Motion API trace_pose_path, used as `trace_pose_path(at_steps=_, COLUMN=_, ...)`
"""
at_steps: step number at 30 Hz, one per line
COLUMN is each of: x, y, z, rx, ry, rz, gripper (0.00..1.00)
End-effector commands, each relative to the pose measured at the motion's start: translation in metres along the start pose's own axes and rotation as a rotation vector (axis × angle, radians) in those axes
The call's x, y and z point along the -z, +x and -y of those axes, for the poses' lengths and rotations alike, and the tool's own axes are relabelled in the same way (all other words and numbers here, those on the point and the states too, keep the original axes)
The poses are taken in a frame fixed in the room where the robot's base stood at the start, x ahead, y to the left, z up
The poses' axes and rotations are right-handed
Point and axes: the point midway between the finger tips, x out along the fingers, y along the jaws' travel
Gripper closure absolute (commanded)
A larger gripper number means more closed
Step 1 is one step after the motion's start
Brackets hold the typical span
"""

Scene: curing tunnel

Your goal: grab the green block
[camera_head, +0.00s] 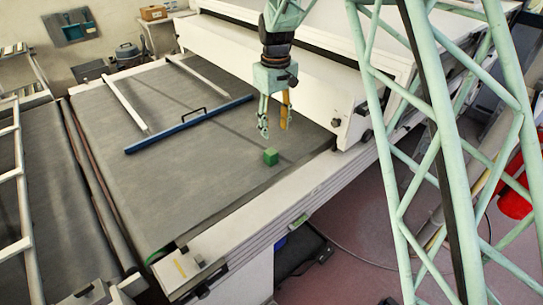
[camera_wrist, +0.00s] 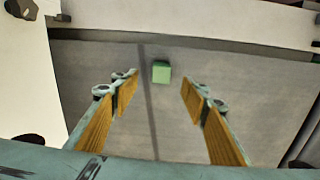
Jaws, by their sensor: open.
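A small green block (camera_head: 271,157) sits on the dark grey conveyor bed, near its right edge. In the wrist view the green block (camera_wrist: 161,72) shows ahead of and between the two fingers, a little above the frame's middle. My gripper (camera_head: 275,124) hangs above the bed with its fingers pointing down, above the block in the head view and apart from it. Its fingers, with yellow-brown inner pads, are spread wide and empty in the wrist view (camera_wrist: 158,84). Nothing hides the block.
The grey conveyor bed (camera_head: 150,190) is mostly bare around the block. A blue bar with a handle (camera_head: 190,124) lies across it to the left. A white tunnel housing (camera_head: 335,85) stands behind and right of my gripper. A pale green lattice frame (camera_head: 400,160) rises at the right.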

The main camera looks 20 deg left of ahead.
Motion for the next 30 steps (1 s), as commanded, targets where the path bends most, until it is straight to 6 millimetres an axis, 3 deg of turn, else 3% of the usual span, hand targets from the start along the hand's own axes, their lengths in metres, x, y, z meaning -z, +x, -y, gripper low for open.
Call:
trace_pose_path(at_steps=6, x=0.012, y=0.015, z=0.006, rx=0.003, ry=-0.021, rz=0.007, gripper=0.58)
trace_pose_path(at_steps=22, x=0.013, y=0.021, z=0.007, rx=0.003, ry=-0.023, rz=0.008, gripper=0.58)
trace_pose_path(at_steps=30, x=0.012, y=0.047, z=0.007, rx=0.004, ry=-0.023, rz=0.009, gripper=0.58)
